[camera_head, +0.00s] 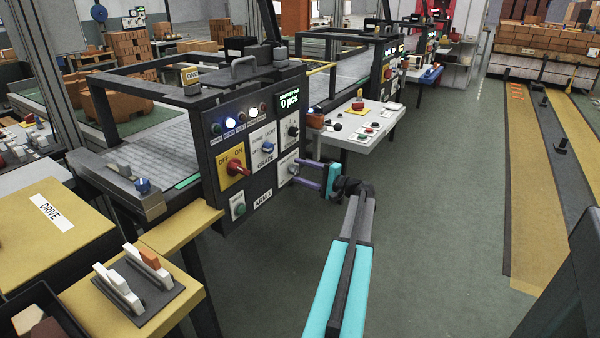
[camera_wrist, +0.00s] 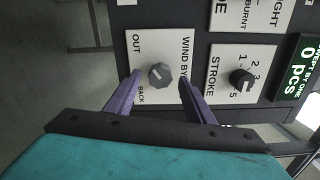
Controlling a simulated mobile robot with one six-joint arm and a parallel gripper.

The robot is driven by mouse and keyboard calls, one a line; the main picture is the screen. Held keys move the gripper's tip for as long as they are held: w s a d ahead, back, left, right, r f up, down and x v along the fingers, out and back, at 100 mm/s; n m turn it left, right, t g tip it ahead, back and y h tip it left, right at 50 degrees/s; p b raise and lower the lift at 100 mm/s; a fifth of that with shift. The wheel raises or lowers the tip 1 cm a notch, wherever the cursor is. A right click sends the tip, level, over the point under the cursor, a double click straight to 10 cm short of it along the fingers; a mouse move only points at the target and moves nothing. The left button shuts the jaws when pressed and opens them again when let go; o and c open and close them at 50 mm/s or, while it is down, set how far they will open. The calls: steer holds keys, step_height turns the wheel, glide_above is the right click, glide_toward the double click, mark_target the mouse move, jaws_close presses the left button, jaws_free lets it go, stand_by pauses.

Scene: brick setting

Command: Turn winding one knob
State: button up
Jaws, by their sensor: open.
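The winding knob (camera_wrist: 161,76) is a grey faceted knob on a white plate lettered WIND BY, OUT and BACK in the wrist view. In the head view its plate (camera_head: 287,168) is at the lower right of the black control panel (camera_head: 262,203). My gripper (camera_head: 297,172) points at this plate from the right. Its two purple fingers are open in the wrist view (camera_wrist: 160,80), one on each side of the knob. Gaps show between the knob and both fingers. Whether the tips reach the knob's depth I cannot tell.
A STROKE knob (camera_wrist: 242,80) is beside the winding plate. The panel also carries a red OFF/ON switch (camera_head: 237,167), a green button (camera_head: 239,209) and a display reading 0 pcs (camera_head: 289,100). A white table (camera_head: 366,122) stands behind my gripper.

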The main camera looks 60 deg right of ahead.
steer(key=s, duration=1.3)
steer(key=shift+s, duration=0.1)
stand_by(0.8)
